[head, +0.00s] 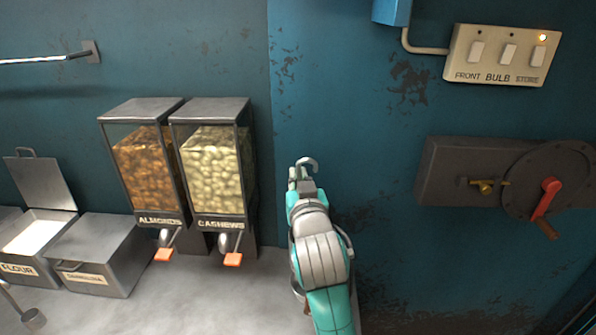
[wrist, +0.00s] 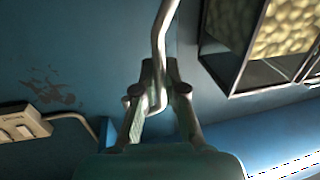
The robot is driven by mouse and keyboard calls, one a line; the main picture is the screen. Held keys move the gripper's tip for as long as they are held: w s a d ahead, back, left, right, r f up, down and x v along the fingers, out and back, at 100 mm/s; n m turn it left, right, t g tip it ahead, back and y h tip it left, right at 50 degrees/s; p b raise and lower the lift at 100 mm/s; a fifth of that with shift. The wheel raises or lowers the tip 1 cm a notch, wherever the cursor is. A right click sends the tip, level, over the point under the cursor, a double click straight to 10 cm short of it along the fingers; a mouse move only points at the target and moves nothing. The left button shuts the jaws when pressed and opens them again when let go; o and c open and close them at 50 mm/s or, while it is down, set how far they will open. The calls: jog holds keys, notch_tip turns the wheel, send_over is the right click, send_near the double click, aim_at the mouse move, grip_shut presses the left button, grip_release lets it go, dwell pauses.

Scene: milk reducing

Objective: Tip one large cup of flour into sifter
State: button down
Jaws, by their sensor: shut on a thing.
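My gripper (head: 300,181) is at the end of my raised teal arm, in front of the blue wall. In the wrist view my gripper (wrist: 158,98) is shut on a bent metal handle (wrist: 160,35). The handle's hooked end (head: 309,163) shows above the fingers in the head view. What the handle belongs to is out of the wrist view or hidden behind my arm. The flour bin (head: 18,269) stands open at far left with white flour (head: 33,235) inside. A small metal cup (head: 33,318) with a long handle lies at lower left. I cannot make out a sifter.
A closed, labelled metal bin (head: 105,250) stands beside the flour. The almonds dispenser (head: 147,170) and cashews dispenser (head: 212,165) stand left of my arm. A switch panel (head: 505,55) and a dark box with a red crank (head: 548,195) are on the right wall.

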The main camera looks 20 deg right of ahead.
jog(key=shift+f, duration=0.85)
jog(key=shift+w+d+r+m+g+y, duration=0.15)
jog(key=shift+w+d+m+g+y, duration=0.05)
jog(key=shift+w+d+m+g, duration=0.45)
jog(key=shift+w+d+r+m+g+y, duration=0.1)
jog(key=shift+w+d+m+g+y, duration=0.1)
jog(key=shift+w+d+m+g, duration=0.4)
jog(key=shift+s+d, duration=0.15)
jog(key=shift+s, duration=0.05)
jog(key=shift+w+d+f+m+g+y, duration=0.3)
jog(key=shift+w+d+m+g, duration=0.4)
jog(key=shift+d, duration=0.2)
jog(key=shift+w+d+f+m+g+y, duration=0.3)
jog(key=shift+w+d+f+g, duration=0.1)
jog(key=shift+d+g, duration=0.1)
jog(key=shift+w+d+f+m+g+y, duration=0.25)
jog(key=shift+w+d+f+g, duration=0.1)
jog(key=shift+d, duration=0.15)
